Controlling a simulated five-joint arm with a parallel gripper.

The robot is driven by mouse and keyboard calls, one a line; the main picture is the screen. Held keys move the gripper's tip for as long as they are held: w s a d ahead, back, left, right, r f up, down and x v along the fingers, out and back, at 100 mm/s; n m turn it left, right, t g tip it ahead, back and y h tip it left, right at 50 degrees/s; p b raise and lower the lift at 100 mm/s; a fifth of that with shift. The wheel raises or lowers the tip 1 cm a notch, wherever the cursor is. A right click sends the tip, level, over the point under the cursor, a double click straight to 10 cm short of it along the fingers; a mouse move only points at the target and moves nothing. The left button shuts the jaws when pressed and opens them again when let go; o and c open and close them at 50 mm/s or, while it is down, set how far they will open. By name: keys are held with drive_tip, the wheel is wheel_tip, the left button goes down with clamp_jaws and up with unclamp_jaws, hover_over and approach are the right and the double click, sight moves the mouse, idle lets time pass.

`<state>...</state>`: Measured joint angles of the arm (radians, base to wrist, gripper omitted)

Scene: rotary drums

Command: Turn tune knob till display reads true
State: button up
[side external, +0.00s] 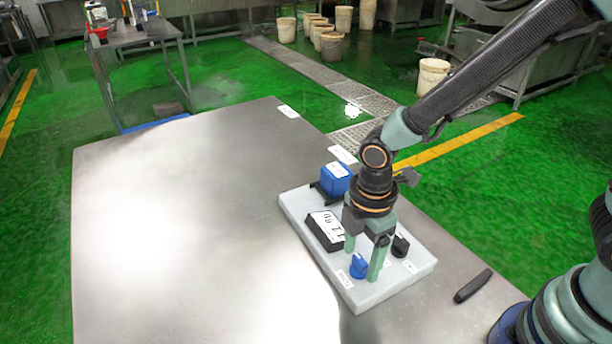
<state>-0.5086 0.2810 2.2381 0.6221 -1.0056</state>
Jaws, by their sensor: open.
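A light grey panel (374,297) lies on the metal table. It carries a black-framed display (327,227) with dark characters on white; my gripper partly covers it, and I cannot read it surely. A blue knob (359,266) sits near the panel's front edge, and a black knob (401,246) sits to its right. The small white labels are too small to read, so I cannot tell which knob is the tune knob. My gripper (362,265) points down over the panel with its fingers apart, near the blue knob. I cannot tell whether a finger touches it.
A blue box-shaped part (335,180) stands at the panel's back. A black handle-like object (473,286) lies on the table to the right of the panel. White tags (288,111) lie along the table's far right edge. The table (190,230) is clear on the left.

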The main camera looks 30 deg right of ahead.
drive_tip(key=shift+f, duration=0.2)
clamp_jaws()
drive_tip(key=m, duration=0.5)
idle(0.3)
unclamp_jaws()
drive_tip(key=shift+r, duration=0.1)
